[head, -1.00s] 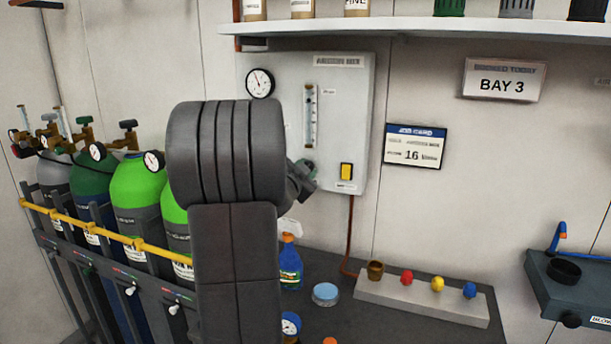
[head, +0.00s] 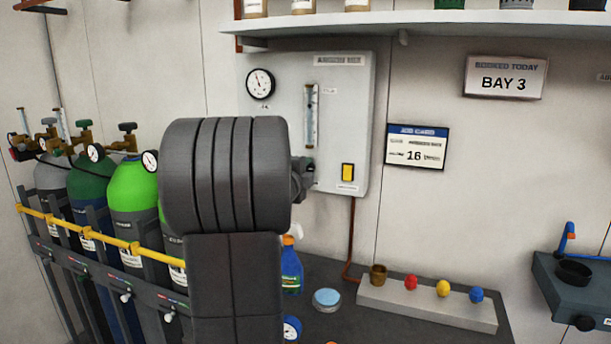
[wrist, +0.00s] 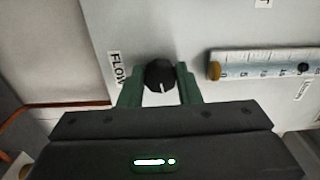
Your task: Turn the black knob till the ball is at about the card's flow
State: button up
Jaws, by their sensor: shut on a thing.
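The grey flow panel (head: 345,110) hangs on the wall with an upright flow tube (head: 311,115). In the wrist view the flow tube (wrist: 258,66) lies sideways, its brass end at left by the 0. A dark ball (wrist: 303,68) sits in it near the right picture edge; its exact reading is too small to tell. The black knob (wrist: 160,76) has a white pointer line and a FLOW label (wrist: 117,70) beside it. My gripper (wrist: 160,84) is shut on the knob, a green finger on either side. The job card (head: 416,148) shows 16.
A round gauge (head: 260,83) and a yellow switch (head: 347,171) are on the panel. Green gas cylinders (head: 133,185) stand at left behind a yellow rail. A blue spray bottle (head: 291,270) and a block with coloured knobs (head: 425,303) are on the bench below.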

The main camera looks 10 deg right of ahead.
jog(key=shift+m, duration=0.8)
jog(key=shift+b, duration=0.3)
jog(key=o, duration=0.9)
jog(key=shift+o, duration=0.2)
jog(key=shift+s, duration=0.15)
jog(key=v, duration=1.3)
jog(key=shift+s+a+b, duration=0.25)
jog(key=shift+b, duration=0.15)
jog(key=shift+w+d, duration=0.1)
